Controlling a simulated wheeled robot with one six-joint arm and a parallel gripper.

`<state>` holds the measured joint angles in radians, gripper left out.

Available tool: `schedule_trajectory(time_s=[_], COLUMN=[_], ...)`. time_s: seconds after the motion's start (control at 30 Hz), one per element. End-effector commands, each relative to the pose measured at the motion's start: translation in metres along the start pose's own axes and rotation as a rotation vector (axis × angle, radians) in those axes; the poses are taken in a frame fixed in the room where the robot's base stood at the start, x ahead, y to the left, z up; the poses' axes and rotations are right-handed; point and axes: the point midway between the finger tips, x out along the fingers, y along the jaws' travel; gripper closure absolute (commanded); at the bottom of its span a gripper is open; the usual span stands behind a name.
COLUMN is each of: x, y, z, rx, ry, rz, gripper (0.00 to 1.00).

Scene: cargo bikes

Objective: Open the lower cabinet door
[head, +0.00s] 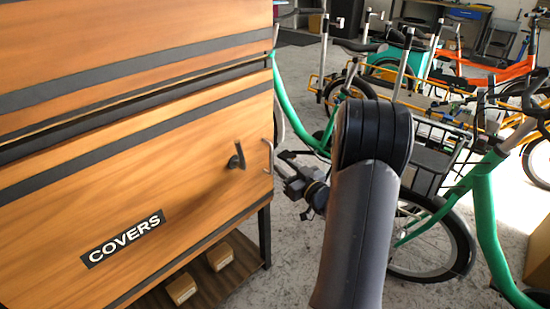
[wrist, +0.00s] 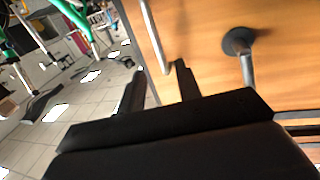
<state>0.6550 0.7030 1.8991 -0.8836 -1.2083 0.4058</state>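The lower cabinet door (head: 140,200) is a wood panel with dark stripes and a "COVERS" label, and it looks shut. A thin metal bar handle (head: 269,158) stands at its right edge; it also shows in the wrist view (wrist: 153,32). My gripper (head: 284,165) is just right of this handle in the head view. In the wrist view my gripper (wrist: 160,82) is open, its two dark fingers apart. The bar's lower end appears between the fingertips; I cannot tell whether they touch it.
A dark hook-like peg (head: 237,157) sticks out of the door left of the handle. Small boxes (head: 182,288) lie on the shelf below. A green bike (head: 490,220) and other bikes stand to the right. Some grey floor (head: 300,240) is clear beside the cabinet.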

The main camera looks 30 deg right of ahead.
Motion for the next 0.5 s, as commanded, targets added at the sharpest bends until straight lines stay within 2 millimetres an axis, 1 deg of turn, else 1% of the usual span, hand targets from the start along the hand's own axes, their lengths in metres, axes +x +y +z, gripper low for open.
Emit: schedule_trajectory(time_s=[0.03, 0.2, 0.33, 0.5], x=[0.011, 0.039, 0.052, 0.058], y=[-0.002, -0.001, -0.001, 0.0], z=[0.0, 0.001, 0.001, 0.0], rx=[-0.001, -0.001, 0.0, 0.001], ry=[0.002, 0.001, -0.001, 0.0], rz=[-0.005, -0.002, -0.001, 0.001], gripper=[0.67, 0.67, 0.67, 0.67])
